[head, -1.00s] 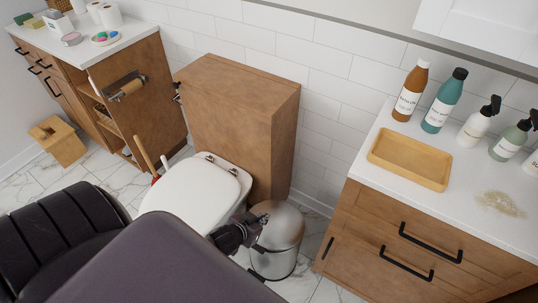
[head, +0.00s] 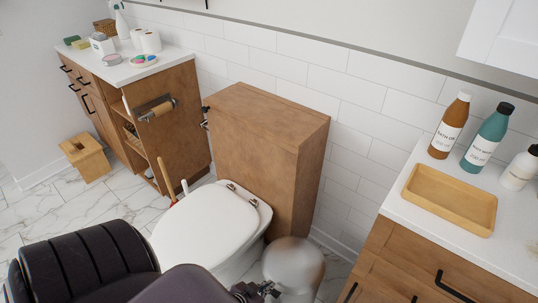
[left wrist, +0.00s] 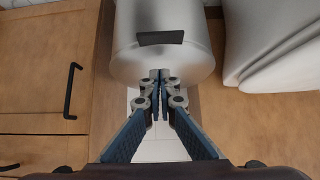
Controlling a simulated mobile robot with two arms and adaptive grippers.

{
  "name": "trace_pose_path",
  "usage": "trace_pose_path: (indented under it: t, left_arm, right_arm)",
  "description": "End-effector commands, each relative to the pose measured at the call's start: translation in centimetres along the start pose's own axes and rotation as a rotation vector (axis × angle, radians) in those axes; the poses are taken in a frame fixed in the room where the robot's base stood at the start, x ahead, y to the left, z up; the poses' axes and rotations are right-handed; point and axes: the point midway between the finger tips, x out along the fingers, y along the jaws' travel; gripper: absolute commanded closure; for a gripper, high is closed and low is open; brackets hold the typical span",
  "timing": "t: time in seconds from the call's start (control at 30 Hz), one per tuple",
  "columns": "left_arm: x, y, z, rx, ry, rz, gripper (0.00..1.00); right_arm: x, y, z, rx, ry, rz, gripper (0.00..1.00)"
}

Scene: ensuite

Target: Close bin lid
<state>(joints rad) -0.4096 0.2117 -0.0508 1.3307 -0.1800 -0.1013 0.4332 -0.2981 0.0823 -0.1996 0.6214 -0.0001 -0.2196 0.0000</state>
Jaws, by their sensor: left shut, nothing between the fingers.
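The bin is a round brushed-metal can (head: 293,262) on the floor between the toilet and the right-hand cabinet. In the head view its rounded top looks down, with no gap visible, and its lower part is cut off by the frame. The left wrist view shows the metal bin (left wrist: 185,62) with a dark rectangular piece (left wrist: 160,38) on it. My left gripper (head: 272,288) is at the bin's near left side. In the left wrist view its fingertips (left wrist: 160,75) are together and empty, overlapping the bin's edge; contact cannot be told. My right gripper is out of view.
The white toilet (head: 205,232) stands close left of the bin, with a wooden cistern box (head: 265,150) behind. The right-hand cabinet (head: 400,270) carries a wooden tray (head: 450,198) and bottles. A wooden stool (head: 86,158) is far left. Floor room around the bin is tight.

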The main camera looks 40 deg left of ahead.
Motion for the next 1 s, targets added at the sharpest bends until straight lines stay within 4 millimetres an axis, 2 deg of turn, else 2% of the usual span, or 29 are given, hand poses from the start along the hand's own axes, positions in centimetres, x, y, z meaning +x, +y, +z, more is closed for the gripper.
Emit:
trace_pose_path:
  t: [0.47,0.8,0.87,1.0]
  left_arm:
    - [-0.3,0.0,-0.5,0.0,0.001,0.0,1.0]
    - [-2.7,-0.1,-4.4,0.001,0.001,0.001,1.0]
    - [-2.7,0.0,-1.6,-0.001,-0.008,0.001,1.0]
    - [-4.3,-0.1,1.4,-0.001,-0.005,0.0,1.0]
  right_arm:
    - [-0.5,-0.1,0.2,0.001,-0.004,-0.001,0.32]
    - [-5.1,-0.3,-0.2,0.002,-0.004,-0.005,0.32]
    - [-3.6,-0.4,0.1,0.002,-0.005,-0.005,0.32]
    - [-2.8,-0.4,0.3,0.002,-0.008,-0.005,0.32]
